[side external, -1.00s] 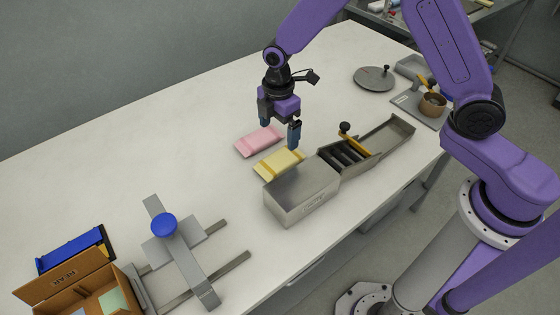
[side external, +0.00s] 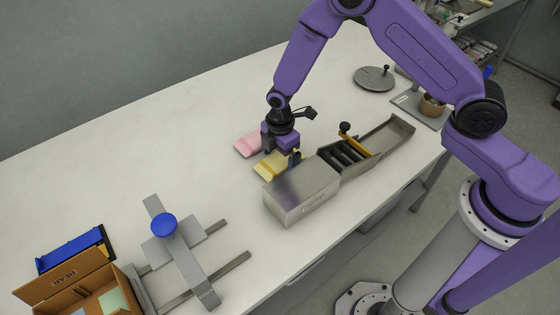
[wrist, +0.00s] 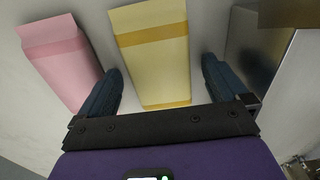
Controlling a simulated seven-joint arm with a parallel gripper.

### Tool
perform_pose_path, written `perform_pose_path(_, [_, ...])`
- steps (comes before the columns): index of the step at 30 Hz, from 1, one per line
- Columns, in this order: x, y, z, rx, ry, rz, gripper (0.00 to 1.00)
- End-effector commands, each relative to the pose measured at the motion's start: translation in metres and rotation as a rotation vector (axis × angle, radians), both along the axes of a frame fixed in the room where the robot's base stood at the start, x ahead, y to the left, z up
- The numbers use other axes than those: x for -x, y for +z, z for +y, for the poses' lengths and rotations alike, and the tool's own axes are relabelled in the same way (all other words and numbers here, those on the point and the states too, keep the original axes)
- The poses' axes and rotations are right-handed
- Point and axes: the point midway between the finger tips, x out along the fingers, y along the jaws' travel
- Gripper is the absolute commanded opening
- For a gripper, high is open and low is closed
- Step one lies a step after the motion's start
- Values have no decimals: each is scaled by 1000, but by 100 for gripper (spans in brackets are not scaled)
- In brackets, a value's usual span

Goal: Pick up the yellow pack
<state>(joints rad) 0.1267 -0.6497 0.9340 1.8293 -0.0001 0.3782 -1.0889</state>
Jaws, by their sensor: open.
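The yellow pack (side external: 270,167) lies flat on the white table beside the metal box. In the wrist view the yellow pack (wrist: 155,55) lies between the two dark blue fingers, with a gap on each side. My gripper (side external: 282,155) is open and low over the pack, partly hiding it in the side view. In the wrist view my gripper (wrist: 160,85) has its fingers apart, one on either side of the pack. I cannot tell whether the fingertips touch the table.
A pink pack (side external: 249,144) lies just left of the yellow pack; it also shows in the wrist view (wrist: 62,60). The metal wrapper housing (side external: 301,190) stands close on the right. A brown box (side external: 70,283) and a blue-knobbed fixture (side external: 164,225) stand at the front left. The back left table is clear.

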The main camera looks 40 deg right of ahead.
Motion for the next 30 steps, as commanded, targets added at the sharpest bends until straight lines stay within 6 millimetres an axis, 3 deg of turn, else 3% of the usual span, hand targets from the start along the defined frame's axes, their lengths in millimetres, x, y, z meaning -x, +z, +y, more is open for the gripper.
perform_pose_path(5, [0, 0, 0, 0, 0, -1, 100])
perform_pose_path(6, [0, 0, 0, 0, 0, 0, 94])
perform_pose_path(11, [0, 0, 0, 0, 0, 0, 41])
perform_pose_path(22, [0, 4, 0, -1, 0, -1, 41])
perform_pose_path(30, [-1, 42, 1, -2, 0, -5, 41])
